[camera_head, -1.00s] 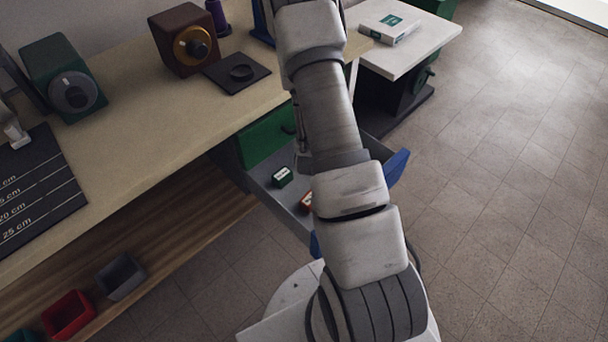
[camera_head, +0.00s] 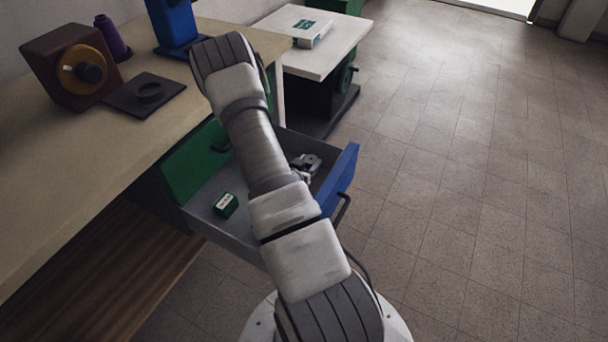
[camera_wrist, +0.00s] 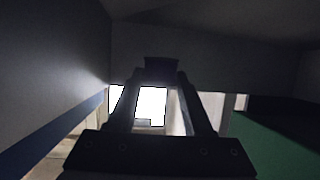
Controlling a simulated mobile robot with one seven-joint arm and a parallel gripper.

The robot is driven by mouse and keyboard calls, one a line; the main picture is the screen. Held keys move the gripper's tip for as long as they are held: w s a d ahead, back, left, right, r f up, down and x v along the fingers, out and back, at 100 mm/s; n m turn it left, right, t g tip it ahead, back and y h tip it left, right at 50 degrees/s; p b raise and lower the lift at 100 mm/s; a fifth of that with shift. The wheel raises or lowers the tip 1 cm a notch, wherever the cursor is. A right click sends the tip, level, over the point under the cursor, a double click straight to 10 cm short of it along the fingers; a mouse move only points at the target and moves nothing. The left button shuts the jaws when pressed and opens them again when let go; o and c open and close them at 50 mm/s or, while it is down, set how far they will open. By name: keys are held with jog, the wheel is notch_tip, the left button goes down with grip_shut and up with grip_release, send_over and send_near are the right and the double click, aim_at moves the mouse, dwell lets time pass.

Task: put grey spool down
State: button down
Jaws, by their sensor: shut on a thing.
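My gripper (camera_wrist: 162,82) is shut on a small dark thing (camera_wrist: 162,66) at its fingertips in the wrist view. I take this for the grey spool, but its colour and shape are too dark to tell. In the head view my gripper (camera_head: 306,166) shows partly past my arm, over or in the far part of the open drawer (camera_head: 207,211). The spool cannot be made out there. I cannot tell whether it touches the drawer floor.
A green small box (camera_head: 226,205) lies in the drawer. The blue drawer front (camera_head: 338,183) stands out on the right. A bench (camera_head: 60,200) holds a black plate (camera_head: 145,97), a brown box (camera_head: 72,68) and a purple spool (camera_head: 110,38). A white side table (camera_head: 330,45) stands behind.

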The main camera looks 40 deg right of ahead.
jog(key=shift+f+b, duration=0.7)
jog(key=shift+f, duration=1.1)
jog(key=shift+f, duration=0.1)
jog(key=shift+f, duration=0.5)
jog(key=shift+c, duration=1.6)
grip_release()
jog(key=shift+r, duration=0.5)
jog(key=p+v, duration=0.4)
jog(key=v, duration=0.8)
jog(key=shift+a, duration=0.1)
